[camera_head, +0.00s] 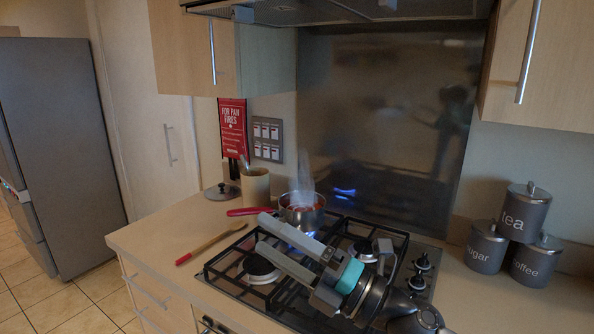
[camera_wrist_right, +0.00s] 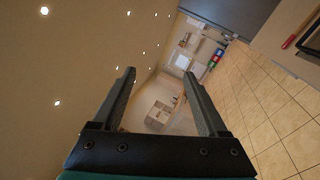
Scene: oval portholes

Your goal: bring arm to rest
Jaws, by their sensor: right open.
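My right gripper (camera_head: 263,234) reaches in over the gas hob from the lower right, pointing left. Its two fingers are apart with nothing between them. The right wrist view also shows the open, empty fingers (camera_wrist_right: 158,102), with ceiling, floor and a distant room beyond. A steaming saucepan (camera_head: 301,217) with a red handle stands on a back burner over a blue flame, just behind the gripper in the picture. It holds something reddish. My left gripper is not in view.
A wooden spoon (camera_head: 212,243) with a red handle end lies on the counter left of the hob (camera_head: 222,286). A pan lid (camera_head: 221,191) and a utensil pot (camera_head: 256,187) stand at the back. Tea (camera_head: 522,212), sugar (camera_head: 486,246) and coffee (camera_head: 537,263) canisters stand right. The range hood (camera_head: 340,12) hangs above.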

